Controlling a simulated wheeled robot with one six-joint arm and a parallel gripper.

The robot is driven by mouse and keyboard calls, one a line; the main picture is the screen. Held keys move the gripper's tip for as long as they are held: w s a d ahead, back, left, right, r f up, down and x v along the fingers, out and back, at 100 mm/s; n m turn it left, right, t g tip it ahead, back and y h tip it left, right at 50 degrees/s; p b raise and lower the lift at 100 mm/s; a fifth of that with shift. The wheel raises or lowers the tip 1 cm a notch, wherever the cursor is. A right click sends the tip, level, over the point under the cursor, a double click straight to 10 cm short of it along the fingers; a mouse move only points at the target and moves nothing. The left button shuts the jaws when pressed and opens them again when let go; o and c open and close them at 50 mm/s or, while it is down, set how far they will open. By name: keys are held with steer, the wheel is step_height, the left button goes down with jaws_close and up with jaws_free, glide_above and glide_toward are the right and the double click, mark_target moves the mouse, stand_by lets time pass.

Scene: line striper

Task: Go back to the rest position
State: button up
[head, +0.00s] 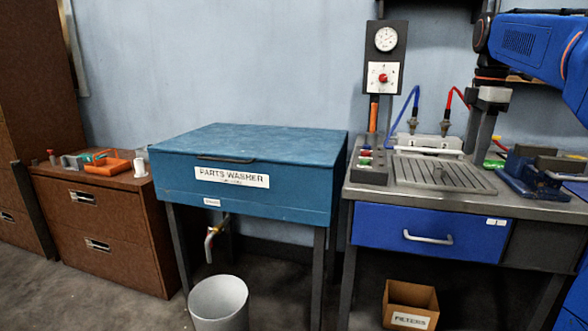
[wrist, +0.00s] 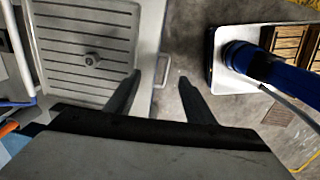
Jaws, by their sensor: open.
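My blue arm reaches in from the upper right in the head view. My gripper (head: 479,148) points down above the workbench, beside the slotted drain tray (head: 440,174). In the wrist view its two dark fingers (wrist: 160,76) stand well apart with nothing between them. Below them are the bench's front edge and the floor, with the drain tray (wrist: 85,45) to the left. The exact height over the bench is hard to tell.
A blue vise (head: 535,180) stands on the bench at right, close to my gripper. A gauge panel (head: 385,60) and hoses rise behind. The blue parts washer (head: 245,165) is left, lid shut. A bucket (head: 218,302) and filters box (head: 410,304) stand on the floor.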

steer(key=s+a+f+m+t, duration=0.1)
steer(key=s+a+f+m, duration=0.4)
steer(key=s+f, duration=0.4)
steer(key=s+a+f+m+t, duration=0.1)
steer(key=s+a+f+m, duration=0.3)
steer(key=s+f, duration=0.5)
steer(key=s+a+f+m+t, duration=0.2)
steer(key=s+a+f+m, duration=0.3)
steer(key=s+f, duration=0.5)
steer(key=shift+a+f+m, duration=0.35)
steer(key=shift+f+m, duration=0.15)
steer(key=shift+f, duration=0.15)
